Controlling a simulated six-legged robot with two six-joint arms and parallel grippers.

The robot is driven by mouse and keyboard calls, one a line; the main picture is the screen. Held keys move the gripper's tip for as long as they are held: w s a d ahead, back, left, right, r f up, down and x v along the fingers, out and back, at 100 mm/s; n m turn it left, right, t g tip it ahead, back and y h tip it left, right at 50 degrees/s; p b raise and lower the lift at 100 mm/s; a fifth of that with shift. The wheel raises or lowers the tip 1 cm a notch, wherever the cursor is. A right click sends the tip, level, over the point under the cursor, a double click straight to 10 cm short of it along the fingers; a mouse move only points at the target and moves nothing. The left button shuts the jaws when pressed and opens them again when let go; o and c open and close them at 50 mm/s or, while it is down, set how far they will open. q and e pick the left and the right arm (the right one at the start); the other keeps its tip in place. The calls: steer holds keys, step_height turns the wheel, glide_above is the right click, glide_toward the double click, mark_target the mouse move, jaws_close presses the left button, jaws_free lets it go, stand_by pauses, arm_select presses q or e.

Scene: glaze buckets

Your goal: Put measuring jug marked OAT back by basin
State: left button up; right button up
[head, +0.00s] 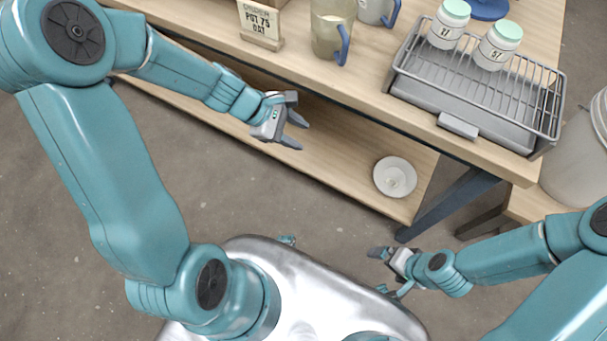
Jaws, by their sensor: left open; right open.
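A clear measuring jug (331,27) with a blue handle stands on the table top at the top of the head view. A second jug (371,11) with a blue handle is just right of it, cut by the frame edge. I can read no OAT mark on either jug. No basin can be made out for sure. My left gripper (295,132) is open and empty, in front of the table edge, below the jugs in the picture. My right gripper (378,271) is open and empty, low and well away from the table top.
A grey wire rack over a tray (465,112) sits at the table's right, with two mint-lidded jars (448,24) (497,46) on it. A blue round object (488,9) is behind. A white bowl (395,177) is on the lower shelf (340,150). A pale bucket (580,150) stands right.

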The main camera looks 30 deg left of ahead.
arm_select(q)
steer(key=s+d+f+m+g+y, duration=0.1)
steer(key=s+d+f+m, duration=0.3)
steer(key=f+m, duration=0.5)
steer(key=s+d+f+m+g+y, duration=0.1)
steer(key=s+d+f+m+g, duration=0.1)
steer(key=s+d+f+m, duration=0.3)
steer(key=s+f+m, duration=0.3)
steer(key=s+f, duration=0.1)
steer(key=shift+f+m+g+y, duration=0.25)
steer(key=shift+m+g+y, duration=0.05)
steer(key=shift+m+y, duration=0.1)
step_height(320, 180, up, 12)
steer(key=p, duration=1.2)
